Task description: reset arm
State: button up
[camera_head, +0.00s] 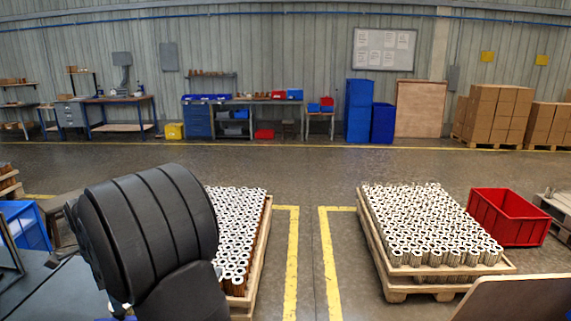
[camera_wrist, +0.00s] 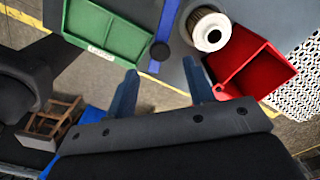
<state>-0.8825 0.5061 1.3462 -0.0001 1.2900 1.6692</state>
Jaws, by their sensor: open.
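My gripper (camera_wrist: 160,67) shows in the wrist view with its two blue-grey fingers spread apart and nothing between them. A single filter cartridge (camera_wrist: 208,29), pale with a white ring end and dark hole, stands on a grey surface beyond the right finger. It is between a green bin (camera_wrist: 108,27) on the left and a red bin (camera_wrist: 248,65) on the right. In the head view my black arm fills the lower left, and my gripper cannot be made out there.
In the head view, a left pallet of cartridges (camera_head: 264,235) is partly hidden behind my arm. A right pallet (camera_head: 372,240) also holds many cartridges, with a red crate (camera_head: 508,217) beside it. Floor with yellow lines lies clear between the pallets. A blue crate (camera_head: 27,226) is at far left.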

notch_tip(320, 180, down, 5)
dwell(0.3)
jog(key=shift+r, duration=0.1)
notch_tip(320, 180, up, 17)
notch_tip(320, 180, down, 17)
jog(key=shift+f, duration=0.1)
jog(key=shift+w+n, duration=0.2)
jog(key=shift+n, duration=0.1)
jog(key=shift+w+a+n, duration=0.2)
jog(key=shift+w+n, duration=0.1)
jog(key=shift+n, duration=0.4)
jog(key=shift+w+a+n, duration=0.15)
jog(key=shift+w+n, duration=0.15)
jog(key=shift+n, duration=0.4)
